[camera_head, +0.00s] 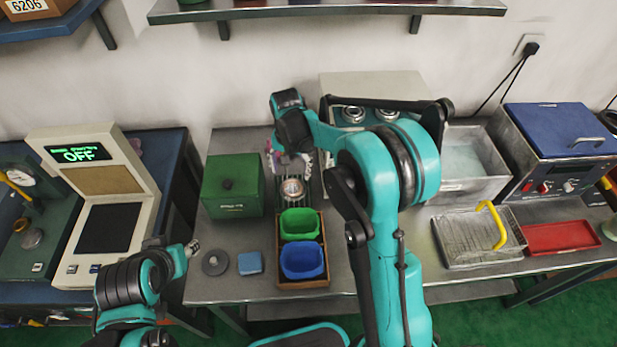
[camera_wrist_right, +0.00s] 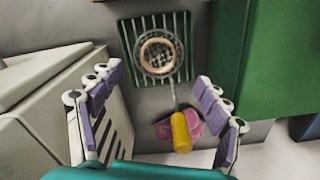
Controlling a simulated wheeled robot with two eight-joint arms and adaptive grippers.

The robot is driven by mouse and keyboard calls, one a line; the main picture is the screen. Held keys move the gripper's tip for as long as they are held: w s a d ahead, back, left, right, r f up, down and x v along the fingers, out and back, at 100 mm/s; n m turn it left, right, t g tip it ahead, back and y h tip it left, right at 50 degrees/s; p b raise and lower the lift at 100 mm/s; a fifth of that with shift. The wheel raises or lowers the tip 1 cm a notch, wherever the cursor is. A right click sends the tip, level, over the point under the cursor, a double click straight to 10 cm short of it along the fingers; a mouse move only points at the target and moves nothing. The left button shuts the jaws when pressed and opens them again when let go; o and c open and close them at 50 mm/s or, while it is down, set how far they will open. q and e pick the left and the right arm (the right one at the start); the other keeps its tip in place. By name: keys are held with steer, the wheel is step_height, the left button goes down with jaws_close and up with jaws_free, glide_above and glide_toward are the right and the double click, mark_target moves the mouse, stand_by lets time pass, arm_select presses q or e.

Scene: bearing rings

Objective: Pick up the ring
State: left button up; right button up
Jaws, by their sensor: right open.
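The ring (camera_wrist_right: 158,56) is a copper-coloured band lying in a round wire mesh strainer (camera_wrist_right: 146,36) in the right wrist view. The strainer has a yellow handle (camera_wrist_right: 181,132) and sits over a green slotted rack (camera_wrist_right: 183,67). In the head view the ring (camera_head: 292,189) shows just in front of my right gripper (camera_head: 290,158). My right gripper is open and empty; its purple-padded fingers (camera_wrist_right: 158,76) stand apart on either side of the strainer, short of the ring. My left gripper (camera_head: 191,249) is low at the left, and its jaws are not clear.
A green box (camera_head: 232,187) stands close left of the rack. Green (camera_head: 299,223) and blue (camera_head: 303,261) bins sit in a wooden tray in front. A pink cloth (camera_wrist_right: 164,130) lies by the yellow handle. A beige machine (camera_head: 335,83) stands behind.

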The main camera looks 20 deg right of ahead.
mark_target(293, 187)
steer(key=shift+w+f, duration=0.1)
steer(key=shift+f, duration=0.25)
step_height(293, 187, down, 3)
steer(key=shift+r+b, duration=0.15)
steer(key=shift+b, duration=0.5)
step_height(293, 187, down, 5)
steer(key=shift+d+r+b, duration=0.1)
steer(key=shift+d+b, duration=0.05)
steer(key=shift+b, duration=0.95)
steer(key=shift+r, duration=0.1)
steer(key=c, duration=1.2)
